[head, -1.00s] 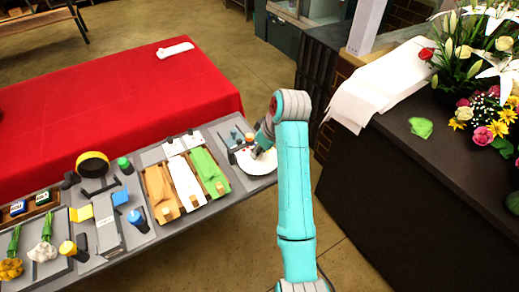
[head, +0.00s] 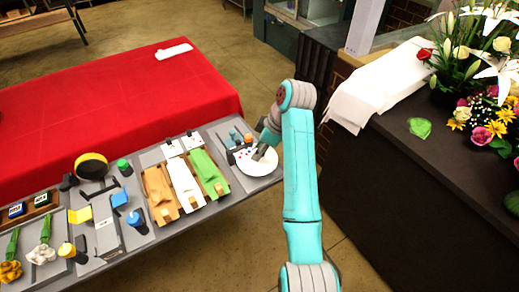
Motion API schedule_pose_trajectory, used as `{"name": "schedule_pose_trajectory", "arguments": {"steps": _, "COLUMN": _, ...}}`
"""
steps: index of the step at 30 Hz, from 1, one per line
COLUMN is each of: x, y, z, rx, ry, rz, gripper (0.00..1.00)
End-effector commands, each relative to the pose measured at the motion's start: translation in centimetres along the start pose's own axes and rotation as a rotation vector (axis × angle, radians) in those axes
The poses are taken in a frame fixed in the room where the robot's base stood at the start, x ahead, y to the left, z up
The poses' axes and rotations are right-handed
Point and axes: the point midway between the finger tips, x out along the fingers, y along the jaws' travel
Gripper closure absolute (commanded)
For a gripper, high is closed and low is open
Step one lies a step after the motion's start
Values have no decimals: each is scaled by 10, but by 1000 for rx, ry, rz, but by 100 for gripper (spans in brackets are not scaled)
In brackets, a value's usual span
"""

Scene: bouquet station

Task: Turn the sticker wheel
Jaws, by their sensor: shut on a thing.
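The sticker wheel (head: 262,167) is a white disc at the right end of the grey station table. Small red marks show near its left edge. My gripper (head: 258,155) reaches down over the wheel from behind my teal arm. Its fingers are close together at the wheel's upper middle, and it is shut on the wheel. What exactly the fingertips grip is too small to see. My arm hides the area just right of the wheel.
Small tools (head: 234,136) stand just behind the wheel. Left of it lie green, white and tan wrapping sheets (head: 184,183) in trays. A dark counter (head: 405,185) with flowers (head: 485,75) stands at the right. Bare floor lies between table and counter.

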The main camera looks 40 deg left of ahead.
Motion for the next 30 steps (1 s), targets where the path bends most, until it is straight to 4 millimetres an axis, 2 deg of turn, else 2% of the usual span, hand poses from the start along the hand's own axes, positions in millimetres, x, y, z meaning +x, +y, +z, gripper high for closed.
{"name": "schedule_pose_trajectory", "arguments": {"steps": 8, "x": 0, "y": 0, "z": 1, "rx": 2, "ry": -2, "rz": -1, "gripper": 100}}
{"name": "schedule_pose_trajectory", "arguments": {"steps": 9, "x": 0, "y": 0, "z": 1, "rx": 2, "ry": -2, "rz": -1, "gripper": 65}}
{"name": "schedule_pose_trajectory", "arguments": {"steps": 12, "x": 0, "y": 0, "z": 1, "rx": 2, "ry": -2, "rz": -1, "gripper": 44}}
{"name": "schedule_pose_trajectory", "arguments": {"steps": 25, "x": 0, "y": 0, "z": 0, "rx": 4, "ry": 0, "rz": 1, "gripper": 44}}
{"name": "schedule_pose_trajectory", "arguments": {"steps": 30, "x": 0, "y": -1, "z": 0, "rx": 58, "ry": -1, "rz": 24, "gripper": 44}}
